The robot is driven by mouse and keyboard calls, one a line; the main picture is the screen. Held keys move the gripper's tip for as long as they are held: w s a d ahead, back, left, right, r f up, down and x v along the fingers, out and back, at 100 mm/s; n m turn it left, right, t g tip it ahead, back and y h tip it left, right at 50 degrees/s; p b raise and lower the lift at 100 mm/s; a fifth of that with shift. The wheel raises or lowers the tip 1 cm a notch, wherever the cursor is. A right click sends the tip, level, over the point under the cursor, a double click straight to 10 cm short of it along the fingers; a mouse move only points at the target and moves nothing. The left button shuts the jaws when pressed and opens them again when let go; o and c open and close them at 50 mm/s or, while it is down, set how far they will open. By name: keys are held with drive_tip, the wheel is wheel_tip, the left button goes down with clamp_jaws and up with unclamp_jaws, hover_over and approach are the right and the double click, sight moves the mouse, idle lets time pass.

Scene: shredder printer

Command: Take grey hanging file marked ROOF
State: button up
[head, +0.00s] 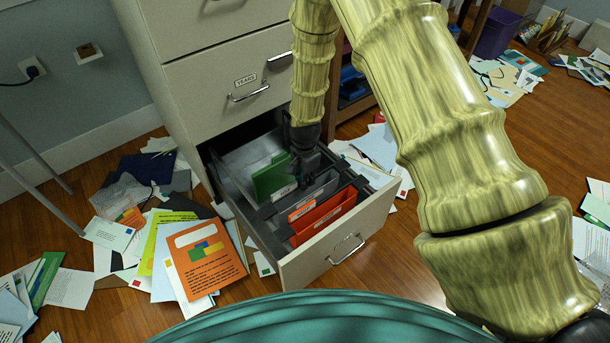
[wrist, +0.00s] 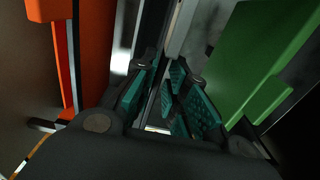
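The grey hanging file (head: 318,189) hangs in the open bottom drawer, between a green file (head: 271,178) and the orange-red files (head: 325,217). A pale label shows near its left end, but its lettering is too small to read. My gripper (head: 302,177) points down into the drawer at the grey file and covers part of it. In the wrist view, my gripper's teal-padded fingers (wrist: 164,98) stand apart, with a thin grey edge between them. I cannot tell whether they touch it. The green file (wrist: 248,62) is at right and an orange file (wrist: 88,55) at left.
The drawer front (head: 340,236) and its side walls box in the files. The cabinet (head: 215,65) rises behind, with upper drawers shut. Papers and an orange folder (head: 207,258) litter the floor at left. More papers lie at right.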

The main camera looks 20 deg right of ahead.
wheel_tip(320, 180, down, 6)
drive_tip(key=shift+f+b, duration=0.25)
drive_tip(key=shift+b, duration=0.75)
clamp_jaws()
drive_tip(key=shift+r, duration=0.3)
drive_tip(key=shift+r+p, duration=0.75)
drive_tip(key=shift+p, duration=0.25)
wheel_tip(320, 180, up, 12)
drive_tip(key=p, duration=1.1)
drive_tip(key=shift+r, duration=0.25)
